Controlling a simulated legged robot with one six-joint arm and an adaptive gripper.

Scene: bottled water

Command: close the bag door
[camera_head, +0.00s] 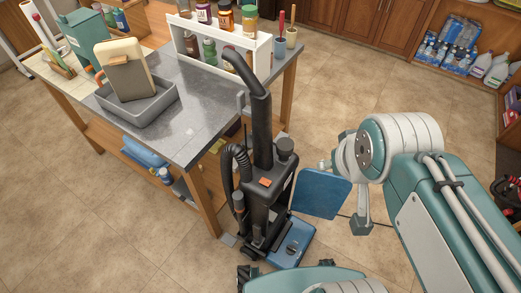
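The black upright vacuum cleaner (262,195) stands on the floor beside the table's near right corner. A flat blue panel (320,193), which looks like the bag door, stands out open to the right of the vacuum's body. My gripper (352,197) is at the panel's right side, close to its edge. One pale finger points down with a dark tip. I cannot tell whether it touches the panel or how far the fingers are apart. Nothing is seen held in it.
A grey-topped table (205,125) holds a grey tray (138,112) and a white bottle rack (222,42) on the left. Wooden shelves (475,18) with bottled goods stand at the upper right. Tiled floor is clear behind my arm.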

